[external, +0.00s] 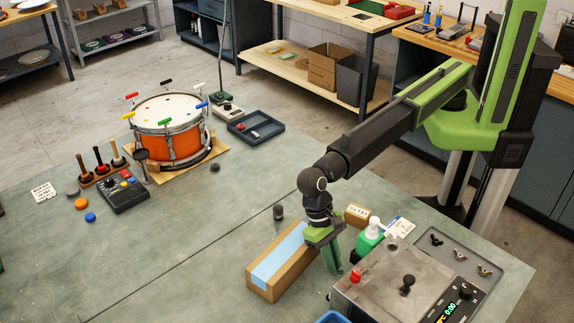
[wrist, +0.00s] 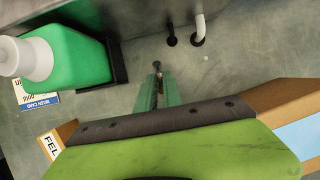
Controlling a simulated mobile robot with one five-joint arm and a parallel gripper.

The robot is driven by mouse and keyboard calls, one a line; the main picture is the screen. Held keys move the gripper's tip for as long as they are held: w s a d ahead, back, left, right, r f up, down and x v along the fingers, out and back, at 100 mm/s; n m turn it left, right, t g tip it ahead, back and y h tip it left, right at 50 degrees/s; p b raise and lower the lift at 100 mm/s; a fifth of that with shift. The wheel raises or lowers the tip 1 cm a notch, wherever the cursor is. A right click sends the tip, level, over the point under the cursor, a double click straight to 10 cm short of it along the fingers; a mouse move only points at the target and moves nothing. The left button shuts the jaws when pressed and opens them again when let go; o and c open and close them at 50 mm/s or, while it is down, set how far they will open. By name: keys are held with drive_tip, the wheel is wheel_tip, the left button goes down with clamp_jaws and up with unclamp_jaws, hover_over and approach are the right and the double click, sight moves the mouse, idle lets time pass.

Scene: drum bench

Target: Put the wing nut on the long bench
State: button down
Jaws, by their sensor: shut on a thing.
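My gripper (external: 334,262) points down beside the long cardboard box, low over the grey-green bench top (external: 190,250). In the wrist view its green fingers (wrist: 157,78) are close together, shut on a small greyish thing (wrist: 157,65) at the tips. It seems to be the wing nut; its shape is too small to make out. Other wing nuts, dark (external: 437,241) and brass-coloured (external: 485,270), lie in a grey tray (external: 455,243) at the right. I cannot tell which of the benches in view is the long bench.
The cardboard box with a blue strip (external: 280,262) is left of my gripper. A green bottle (external: 368,240) and a metal machine (external: 385,297) stand close on its right. An orange drum (external: 170,125) stands farther back. The bench's middle left is clear.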

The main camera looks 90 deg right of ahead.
wheel_tip(320, 180, up, 10)
drive_tip(key=p, duration=1)
drive_tip(key=shift+f, duration=0.1)
wheel_tip(320, 180, up, 7)
drive_tip(key=p, duration=0.7)
drive_tip(key=w+d+f+m+t+b, duration=0.1)
drive_tip(key=w+d+f+m+b, duration=0.15)
drive_tip(key=w+d, duration=0.7)
drive_tip(key=w+d+f+m+t+y+b, duration=0.1)
drive_tip(key=w+d+m, duration=0.15)
drive_tip(key=d, duration=1.35)
drive_tip(key=w+d+f+m+t+b, duration=0.1)
drive_tip(key=w+d+f+m+b, duration=0.3)
drive_tip(key=d, duration=0.8)
drive_tip(key=w+d+f+m+t+b, duration=0.1)
drive_tip(key=w+d+m, duration=0.1)
drive_tip(key=d, duration=1.4)
drive_tip(key=w+d+m+t, duration=0.1)
drive_tip(key=w+d+m, duration=0.15)
drive_tip(key=d, duration=1.35)
drive_tip(key=f+b, duration=0.4)
drive_tip(key=s+f+b, duration=0.1)
drive_tip(key=f+b, duration=0.2)
drive_tip(key=shift+f, duration=0.1)
